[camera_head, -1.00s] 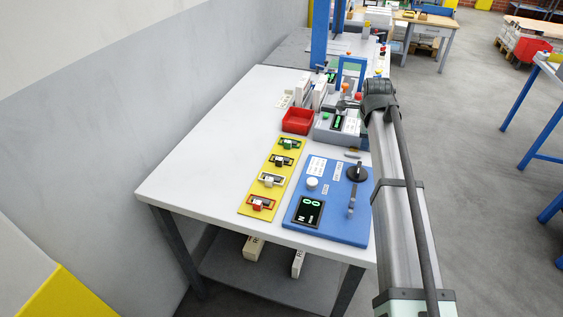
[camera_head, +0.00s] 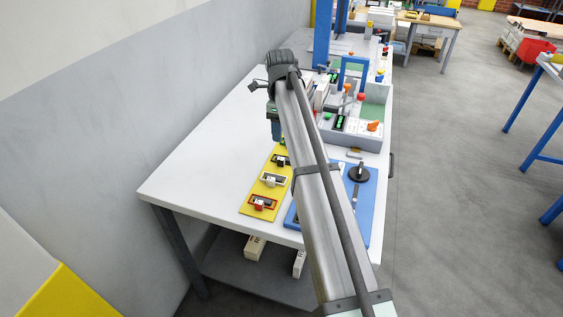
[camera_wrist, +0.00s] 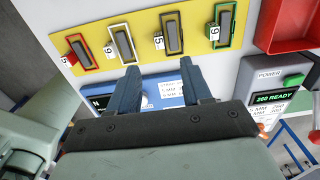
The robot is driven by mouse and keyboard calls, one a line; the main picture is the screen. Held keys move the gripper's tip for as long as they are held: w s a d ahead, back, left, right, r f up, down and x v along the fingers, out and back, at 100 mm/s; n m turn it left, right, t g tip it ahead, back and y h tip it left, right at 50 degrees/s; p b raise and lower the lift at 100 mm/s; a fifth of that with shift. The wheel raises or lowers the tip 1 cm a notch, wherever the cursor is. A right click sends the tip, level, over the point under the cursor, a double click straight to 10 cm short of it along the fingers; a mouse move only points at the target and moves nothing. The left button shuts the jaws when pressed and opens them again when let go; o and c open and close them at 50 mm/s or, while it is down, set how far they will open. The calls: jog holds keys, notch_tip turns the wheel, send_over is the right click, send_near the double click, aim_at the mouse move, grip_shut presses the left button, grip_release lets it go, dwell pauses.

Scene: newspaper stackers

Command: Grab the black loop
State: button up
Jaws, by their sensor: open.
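The black loop (camera_wrist: 174,32) is a thin dark rectangular frame on the yellow board (camera_wrist: 148,22), with a small numbered tag beside it. In the wrist view it lies between the white loop (camera_wrist: 112,41) and the green loop (camera_wrist: 216,38); the red loop (camera_wrist: 90,62) is at the left end. In the head view the black loop (camera_head: 281,161) shows beside my arm. My gripper (camera_wrist: 161,82) is open and empty. In the wrist view its fingertips appear just below the loops, over the blue panel's edge, with the black loop above the gap.
A blue panel (camera_wrist: 160,93) lies beside the yellow board, partly behind my fingers. A red tray (camera_wrist: 282,35) and a grey box with a lit display (camera_wrist: 270,99) stand to the right in the wrist view. The white table's left side (camera_head: 205,155) is clear.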

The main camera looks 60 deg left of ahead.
send_over(279, 158)
jog(key=f, duration=0.5)
jog(key=shift+w+d+f, duration=0.1)
jog(key=shift+w+f, duration=0.1)
jog(key=shift+f, duration=0.1)
jog(key=shift+s+f, duration=0.2)
jog(key=shift+f, duration=2.4)
grip_shut()
